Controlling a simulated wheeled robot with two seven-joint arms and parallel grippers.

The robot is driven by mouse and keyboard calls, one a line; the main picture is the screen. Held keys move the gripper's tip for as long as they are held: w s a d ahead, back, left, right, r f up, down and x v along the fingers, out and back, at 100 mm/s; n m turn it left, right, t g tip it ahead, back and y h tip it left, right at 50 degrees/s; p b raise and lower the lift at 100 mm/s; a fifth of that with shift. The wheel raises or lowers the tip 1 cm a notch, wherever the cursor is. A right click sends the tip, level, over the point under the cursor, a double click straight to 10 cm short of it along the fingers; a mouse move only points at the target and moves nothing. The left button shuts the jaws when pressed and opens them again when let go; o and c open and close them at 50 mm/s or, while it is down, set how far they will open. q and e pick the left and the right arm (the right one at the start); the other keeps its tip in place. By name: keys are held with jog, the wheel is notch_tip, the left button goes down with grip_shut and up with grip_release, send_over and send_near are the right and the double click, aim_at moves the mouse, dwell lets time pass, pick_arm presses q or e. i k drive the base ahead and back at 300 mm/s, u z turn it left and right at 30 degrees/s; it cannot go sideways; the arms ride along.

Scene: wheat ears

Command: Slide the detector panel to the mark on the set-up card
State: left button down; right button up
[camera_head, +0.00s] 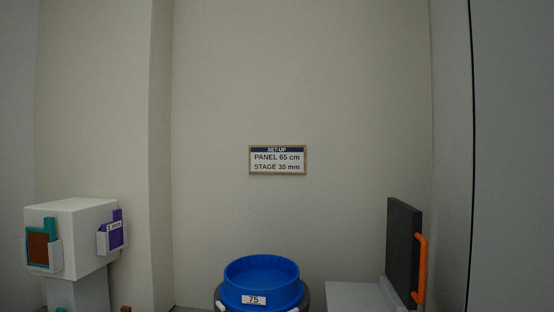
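The set-up card (277,160) hangs on the back wall and reads "PANEL 65 cm" and "STAGE 30 mm". The detector panel (402,250) is a dark upright slab at the right with an orange handle (421,268) on its right side. It stands at the right part of a pale bench (350,296); no scale or mark on the bench is visible. A blue round tub (262,285) labelled "75" sits at bottom centre on a dark round base, left of the panel. Neither of my grippers is in view.
A white box-shaped unit (72,235) on a grey column stands at the left, with teal, brown and purple plates in holders on its faces. A grey wall or door edge (500,150) closes off the right side.

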aim_at(403, 286)
jog(key=k, duration=1.35)
jog(key=u, duration=0.45)
jog(key=i, duration=0.6)
jog(key=u, duration=0.5)
jog(key=i, duration=0.9)
jog(key=z, duration=0.7)
jog(key=i, duration=0.5)
jog(key=z, duration=0.45)
